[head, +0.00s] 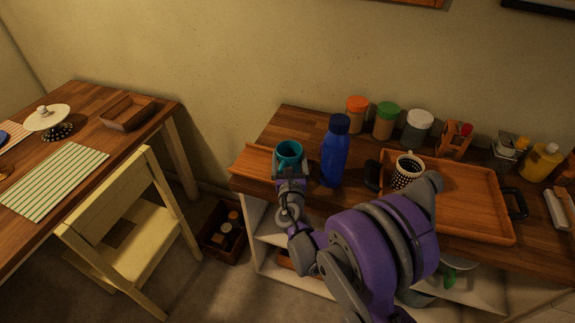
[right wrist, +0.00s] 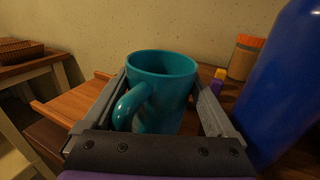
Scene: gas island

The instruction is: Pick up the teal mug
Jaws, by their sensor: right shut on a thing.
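The teal mug (head: 289,151) is upright at the left end of the wooden counter (head: 290,118), left of a blue bottle. My right gripper (head: 290,178) is shut on it from the near side. In the right wrist view the teal mug (right wrist: 160,88) stands between the two fingers of my right gripper (right wrist: 160,110), with its handle towards the camera. I cannot tell whether its base touches the counter. My left gripper is not in view.
The blue bottle (head: 335,150) stands close to the right of the mug. A wooden tray (head: 470,190) holds a dotted mug (head: 407,170). Several lidded jars (head: 386,118) line the back. A chair (head: 130,230) and a table (head: 90,150) stand at left.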

